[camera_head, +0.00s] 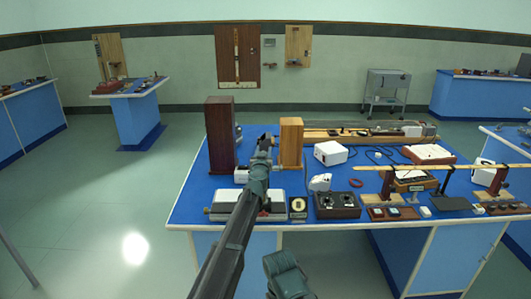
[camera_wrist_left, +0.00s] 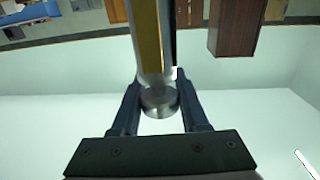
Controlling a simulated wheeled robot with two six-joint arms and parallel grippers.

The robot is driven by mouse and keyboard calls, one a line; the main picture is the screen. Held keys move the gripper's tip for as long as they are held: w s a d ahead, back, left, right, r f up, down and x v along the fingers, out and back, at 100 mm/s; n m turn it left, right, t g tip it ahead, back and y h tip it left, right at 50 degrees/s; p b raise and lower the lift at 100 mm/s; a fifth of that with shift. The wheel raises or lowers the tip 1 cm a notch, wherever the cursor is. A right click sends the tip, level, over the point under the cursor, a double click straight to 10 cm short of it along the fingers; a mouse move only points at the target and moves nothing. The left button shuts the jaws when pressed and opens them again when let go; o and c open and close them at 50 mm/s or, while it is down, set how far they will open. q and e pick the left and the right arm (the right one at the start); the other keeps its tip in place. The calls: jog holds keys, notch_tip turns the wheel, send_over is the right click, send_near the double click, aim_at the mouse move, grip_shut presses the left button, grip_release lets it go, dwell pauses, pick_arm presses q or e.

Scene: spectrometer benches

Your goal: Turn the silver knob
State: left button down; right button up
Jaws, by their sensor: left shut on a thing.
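The silver knob (camera_wrist_left: 158,105) is a short round metal cylinder in the left wrist view. It sits at the end of a pale and yellow upright body (camera_wrist_left: 151,40). My left gripper (camera_wrist_left: 158,98) has one finger on each side of the knob and is shut on it. In the head view my left gripper (camera_head: 264,143) is over the bench, between a tall dark wooden block (camera_head: 220,135) and a lighter wooden block (camera_head: 291,142). The knob is hidden there by the gripper.
The blue-topped bench (camera_head: 190,190) carries a silver-white device (camera_head: 222,203) by my forearm, a black box with dials (camera_head: 337,205) and a white box (camera_head: 330,153). Wooden stands crowd its right side. Floor to the left is open.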

pick_arm(q)
jog(key=shift+a+n+g+y, duration=0.25)
jog(key=shift+n+y, duration=0.65)
jog(key=shift+y, duration=0.5)
jog(key=shift+a+n+g+y, duration=0.2)
jog(key=shift+n+y, duration=0.7)
jog(key=shift+y, duration=0.5)
jog(key=shift+a+n+g+y, duration=0.15)
jog(key=shift+n+g+y, duration=0.1)
jog(key=shift+n+y, duration=0.9)
jog(key=shift+y, duration=0.35)
jog(key=shift+c, duration=2.1)
grip_release()
jog(key=shift+a, duration=0.1)
jog(key=shift+s, duration=0.2)
